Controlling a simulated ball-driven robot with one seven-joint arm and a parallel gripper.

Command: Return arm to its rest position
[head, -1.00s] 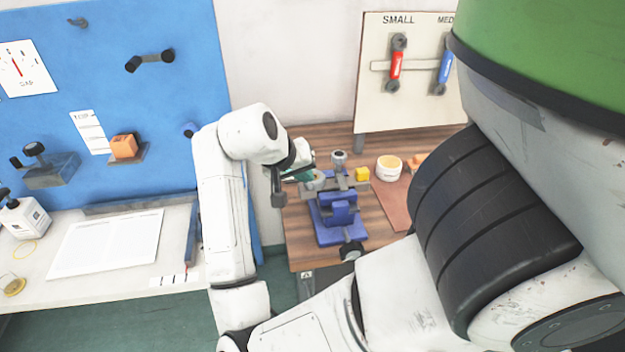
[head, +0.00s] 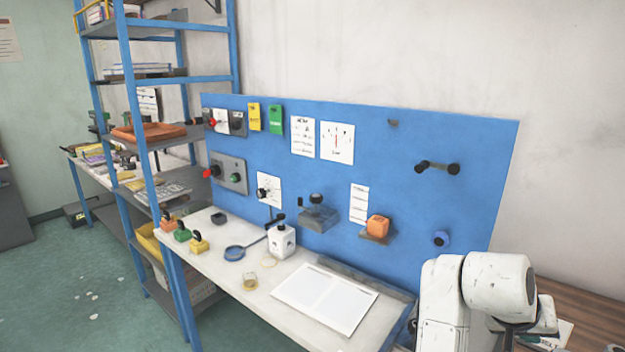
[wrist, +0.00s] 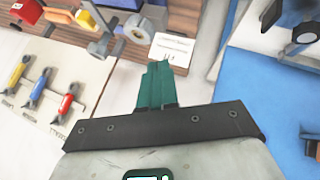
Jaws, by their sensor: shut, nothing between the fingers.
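My arm (head: 492,285) is at the lower right of the head view, folded in front of the wooden table. The gripper's fingers cannot be made out clearly there. In the wrist view my gripper (wrist: 162,68) shows as green fingers pressed together, with nothing between them. It is clear of the things behind it.
The blue panel (head: 290,165) with switches and knobs stands behind the white bench (head: 230,272). A blue shelf rack (head: 135,100) stands at the left. The wrist view shows a board with coloured tools (wrist: 45,70).

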